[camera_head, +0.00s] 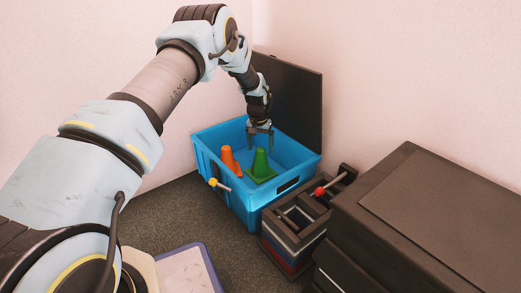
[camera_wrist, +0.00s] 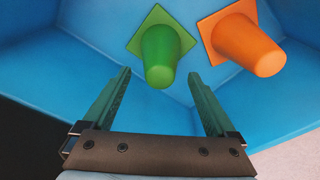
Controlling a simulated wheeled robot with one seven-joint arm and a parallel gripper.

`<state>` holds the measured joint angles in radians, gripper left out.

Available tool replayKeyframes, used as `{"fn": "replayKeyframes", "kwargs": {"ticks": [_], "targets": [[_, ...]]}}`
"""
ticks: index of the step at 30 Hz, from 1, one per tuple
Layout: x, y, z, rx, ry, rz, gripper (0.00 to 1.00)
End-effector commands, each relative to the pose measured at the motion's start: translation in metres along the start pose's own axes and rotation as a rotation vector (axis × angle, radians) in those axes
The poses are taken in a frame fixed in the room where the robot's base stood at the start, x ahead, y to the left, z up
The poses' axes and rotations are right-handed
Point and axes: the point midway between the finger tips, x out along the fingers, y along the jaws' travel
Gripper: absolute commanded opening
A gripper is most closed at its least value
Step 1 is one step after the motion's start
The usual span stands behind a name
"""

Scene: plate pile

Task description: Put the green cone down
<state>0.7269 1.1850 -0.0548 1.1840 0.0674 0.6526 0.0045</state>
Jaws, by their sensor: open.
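The green cone (camera_head: 260,163) sits inside the blue bin (camera_head: 239,205), at its right side in the head view. It also shows in the wrist view (camera_wrist: 160,55), its square base away from me and its top toward my fingers. My gripper (camera_head: 259,128) is over the bin, just above the green cone. In the wrist view my gripper (camera_wrist: 164,88) has its two fingers wide apart, with nothing held between them. The cone top is near the gap between the fingertips.
An orange cone (camera_head: 228,158) is in the bin, left of the green one. The dark lid (camera_head: 292,100) stands up behind. Stacked dark crates (camera_head: 292,235) and a dark cabinet (camera_head: 420,215) are at right. A yellow-tipped stick (camera_head: 218,184) is at the bin's front left.

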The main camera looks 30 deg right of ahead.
Motion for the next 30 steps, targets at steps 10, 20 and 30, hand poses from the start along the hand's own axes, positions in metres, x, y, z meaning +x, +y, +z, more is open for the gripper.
{"fn": "replayKeyframes", "kwargs": {"ticks": [10, 20, 30], "targets": [[-0.074, 0.0, -0.001, 0.0, 0.0, 0.0, 0.92], [-0.09, 0.0, 0.0, 0.0, -0.001, 0.0, 0.92], [-0.154, -0.072, 0.044, -0.117, 0.006, -0.019, 0.92]]}}
